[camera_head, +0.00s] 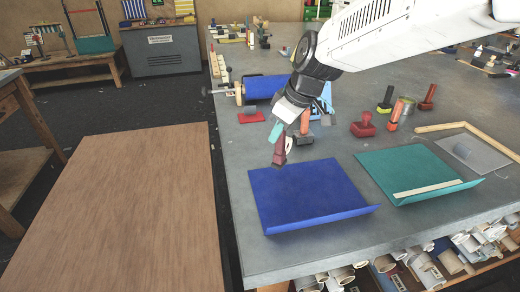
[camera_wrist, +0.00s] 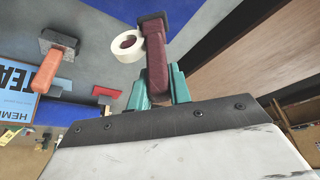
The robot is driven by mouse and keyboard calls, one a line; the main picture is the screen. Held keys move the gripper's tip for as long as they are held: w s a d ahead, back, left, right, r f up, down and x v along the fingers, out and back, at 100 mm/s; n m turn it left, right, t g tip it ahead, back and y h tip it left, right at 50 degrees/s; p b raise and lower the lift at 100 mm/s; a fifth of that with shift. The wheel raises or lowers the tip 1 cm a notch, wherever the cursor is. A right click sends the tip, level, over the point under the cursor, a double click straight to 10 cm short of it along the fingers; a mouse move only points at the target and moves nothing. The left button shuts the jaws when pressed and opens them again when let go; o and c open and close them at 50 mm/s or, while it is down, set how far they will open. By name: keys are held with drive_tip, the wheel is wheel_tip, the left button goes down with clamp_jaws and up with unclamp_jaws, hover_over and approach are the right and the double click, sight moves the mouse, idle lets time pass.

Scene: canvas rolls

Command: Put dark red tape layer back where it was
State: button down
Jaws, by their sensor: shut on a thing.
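My gripper (camera_head: 279,132) has teal fingers and is shut on the dark red tape layer (camera_head: 280,151), held above the blue canvas sheet near its far left edge. In the wrist view, the dark red handle (camera_wrist: 157,66) stands between the teal fingers (camera_wrist: 158,86). A cream tape roll (camera_wrist: 116,50) sits on the tool's side, and a dark block is at its far end. I cannot tell from these views where the tool stood before. The blue canvas sheet (camera_head: 305,190) lies on the grey bench (camera_head: 235,160) with its near edge curled up.
An orange-handled tool (camera_head: 305,121) stands just behind my gripper. A red tool (camera_head: 363,128), another orange-handled tool (camera_head: 394,115) and a tin (camera_head: 406,106) stand farther right. A blue roll (camera_head: 265,87) lies behind. A teal sheet (camera_head: 400,165) bears a pale strip (camera_head: 428,189).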

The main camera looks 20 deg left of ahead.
drive_tip(key=w+a+f, duration=0.5)
drive_tip(key=w+a, duration=0.5)
drive_tip(key=w, duration=0.1)
drive_tip(key=shift+w+a+f, duration=0.2)
drive_tip(key=shift+a+f, duration=0.05)
drive_tip(key=shift+a, duration=0.05)
drive_tip(key=shift+f, duration=0.15)
drive_tip(key=c, duration=1.3)
unclamp_jaws()
